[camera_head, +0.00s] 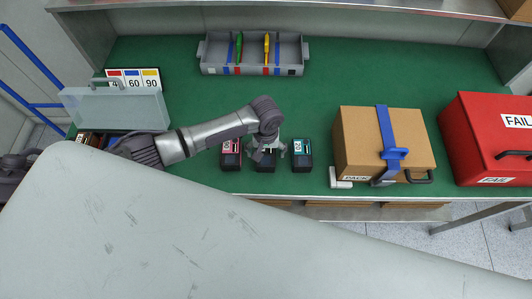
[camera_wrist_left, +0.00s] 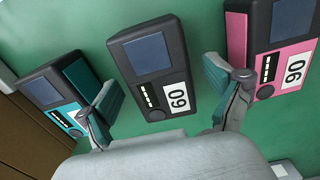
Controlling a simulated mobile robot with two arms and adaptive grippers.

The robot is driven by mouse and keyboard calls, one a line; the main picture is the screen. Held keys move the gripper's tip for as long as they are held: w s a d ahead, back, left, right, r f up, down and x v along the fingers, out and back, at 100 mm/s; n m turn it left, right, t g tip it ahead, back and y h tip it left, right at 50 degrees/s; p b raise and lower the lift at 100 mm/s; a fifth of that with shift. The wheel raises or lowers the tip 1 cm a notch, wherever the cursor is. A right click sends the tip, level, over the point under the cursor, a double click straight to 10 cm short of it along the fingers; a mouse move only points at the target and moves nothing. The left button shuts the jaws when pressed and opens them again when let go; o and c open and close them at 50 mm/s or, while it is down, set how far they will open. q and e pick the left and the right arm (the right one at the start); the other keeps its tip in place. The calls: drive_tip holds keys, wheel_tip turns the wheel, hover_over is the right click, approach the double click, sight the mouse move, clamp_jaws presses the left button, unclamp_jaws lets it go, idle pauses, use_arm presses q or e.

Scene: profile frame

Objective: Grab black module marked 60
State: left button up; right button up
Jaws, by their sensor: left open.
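The black module marked 60 (camera_wrist_left: 155,70) lies flat on the green bench top, with a dark blue panel and a white label. In the head view the module (camera_head: 266,163) is the middle one of three and is partly hidden by my left gripper (camera_head: 268,149). My left gripper is open above it. In the left wrist view the two fingers of my left gripper (camera_wrist_left: 160,88) stand apart, one on each side of the module's label end, with no contact visible. My right gripper is not in view.
A pink-and-black module (camera_head: 231,154) and a teal-and-black module (camera_head: 302,155) lie close on either side. A cardboard box (camera_head: 360,135) and a red FAIL case (camera_head: 485,130) stand to the right. A grey tool tray (camera_head: 252,62) sits at the back, with clear green surface before it.

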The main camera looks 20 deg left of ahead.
sight(266, 152)
use_arm(q)
drive_tip(key=c, duration=1.4)
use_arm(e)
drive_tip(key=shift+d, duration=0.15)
use_arm(q)
drive_tip(key=shift+r, duration=0.6)
wheel_tip(266, 152, up, 3)
drive_tip(key=shift+f+b, duration=0.1)
drive_tip(key=shift+b, duration=0.5)
drive_tip(key=s+d+r+b, duration=0.2)
drive_tip(key=d+r, duration=0.5)
drive_tip(key=d, duration=0.4)
drive_tip(key=shift+s+d+b, duration=0.2)
drive_tip(key=shift+s+b, duration=0.1)
drive_tip(key=shift+s, duration=0.15)
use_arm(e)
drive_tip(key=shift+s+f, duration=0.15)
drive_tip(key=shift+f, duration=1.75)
